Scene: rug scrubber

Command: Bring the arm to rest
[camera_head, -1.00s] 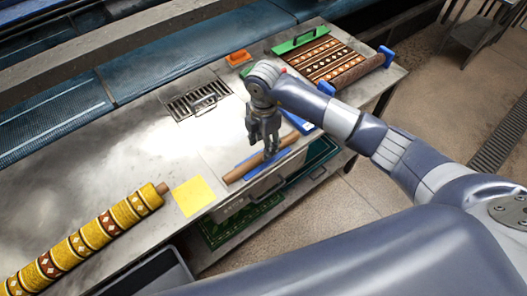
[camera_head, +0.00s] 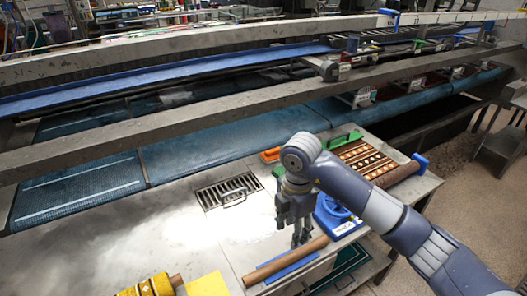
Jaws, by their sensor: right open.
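My right gripper (camera_head: 299,236) points down over the steel table (camera_head: 160,240), its fingers apart and nothing seen between them. Its fingertips are close to a brown roller (camera_head: 286,262) near the table's front edge; I cannot tell whether they touch it. My right arm (camera_head: 360,195) comes in from the lower right. My left gripper is not in view.
A patterned rug (camera_head: 362,158) with a green clamp (camera_head: 346,139) lies at the back right of the table. Beside the gripper is a blue tool (camera_head: 333,212). A drain grate (camera_head: 225,190), a yellow cloth (camera_head: 208,285) and a rolled yellow rug (camera_head: 147,287) lie left. Conveyor belts (camera_head: 210,145) run behind.

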